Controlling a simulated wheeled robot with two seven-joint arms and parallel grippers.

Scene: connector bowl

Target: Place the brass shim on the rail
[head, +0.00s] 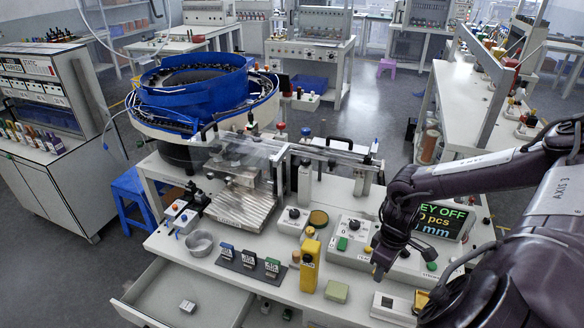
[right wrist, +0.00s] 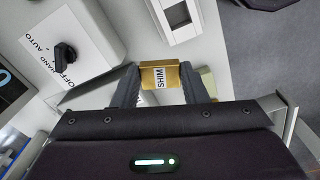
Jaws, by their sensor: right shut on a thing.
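The brass shim (right wrist: 160,76) is a small brass-coloured block with a white "SHIM" label. In the right wrist view it sits between the two dark fingers of my right gripper (right wrist: 161,88), which is shut on it. In the head view my right gripper (head: 381,270) points down over the right front of the bench, beside the control box; the shim cannot be made out there. A dark strip (head: 238,266) with several small labelled blocks lies at the front of the bench, left of the gripper; I cannot tell whether it is the rail. My left gripper is out of view.
A yellow block (head: 309,266) stands between the strip and my gripper, with a pale green block (head: 337,291) beside it. A control box (head: 352,243) with knobs and a lit display (head: 440,220) stand close by. A metal bowl (head: 199,243) is at left. An open drawer (head: 185,285) juts out in front.

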